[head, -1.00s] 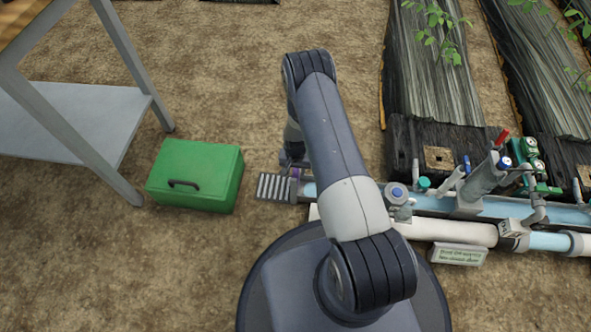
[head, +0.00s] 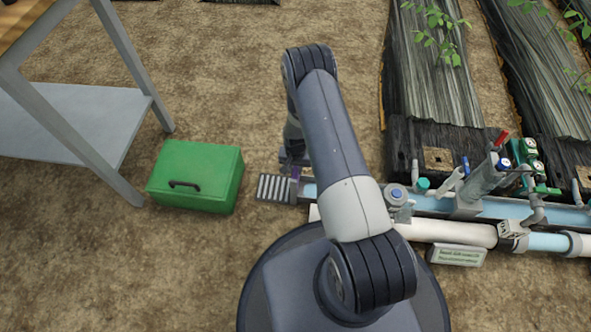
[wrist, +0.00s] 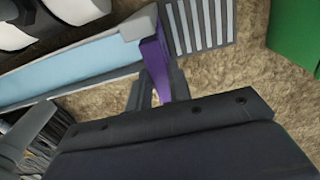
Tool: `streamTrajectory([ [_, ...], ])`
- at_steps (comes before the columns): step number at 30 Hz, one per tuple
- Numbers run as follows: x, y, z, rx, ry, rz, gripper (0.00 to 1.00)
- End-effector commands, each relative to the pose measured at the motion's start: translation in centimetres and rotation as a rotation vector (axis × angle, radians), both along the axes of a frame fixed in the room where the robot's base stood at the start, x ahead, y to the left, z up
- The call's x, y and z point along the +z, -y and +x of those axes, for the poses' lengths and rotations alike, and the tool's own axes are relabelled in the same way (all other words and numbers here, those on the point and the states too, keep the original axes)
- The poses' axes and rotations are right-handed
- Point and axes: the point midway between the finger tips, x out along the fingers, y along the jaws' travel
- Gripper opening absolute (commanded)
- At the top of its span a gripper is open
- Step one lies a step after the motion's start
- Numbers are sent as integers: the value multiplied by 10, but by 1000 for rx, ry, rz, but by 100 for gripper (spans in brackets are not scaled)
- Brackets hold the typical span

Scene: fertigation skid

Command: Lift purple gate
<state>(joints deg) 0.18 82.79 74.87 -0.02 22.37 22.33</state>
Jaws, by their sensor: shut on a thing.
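The purple gate (head: 295,172) stands at the left end of the blue water channel (head: 309,190), mostly hidden behind my arm in the head view. In the wrist view the gate (wrist: 153,58) is a purple plate beside the grey end piece of the channel. My gripper (wrist: 158,90) is shut on the gate, with one grey finger on each side of it. In the head view my gripper (head: 293,158) is partly hidden by the arm. I cannot tell whether the gate's lower edge is clear of the channel.
A slotted grey grate (head: 273,187) lies just left of the gate. A green box (head: 196,176) sits further left, by a metal table (head: 85,120). Pipes and valves (head: 480,180) stand to the right. Bare soil lies behind the gate.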

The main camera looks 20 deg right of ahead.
Motion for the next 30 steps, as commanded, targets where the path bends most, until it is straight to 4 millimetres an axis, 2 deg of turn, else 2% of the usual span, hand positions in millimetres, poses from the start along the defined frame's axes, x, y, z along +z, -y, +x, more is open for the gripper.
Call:
streamTrajectory([
  [1, 15, 0, 1, 0, 2, 0, 0],
  [5, 36, 0, 1, 0, 3, 0, 0],
  [14, 37, 0, 1, 0, 2, 0, 0],
  [15, 37, 0, 1, 0, 2, 0, 23],
  [21, 37, 0, 1, 0, 1, 1, 39],
  [22, 36, 0, 1, 0, 1, 0, 42],
  [30, 39, 0, 1, 0, 1, 0, 42],
])
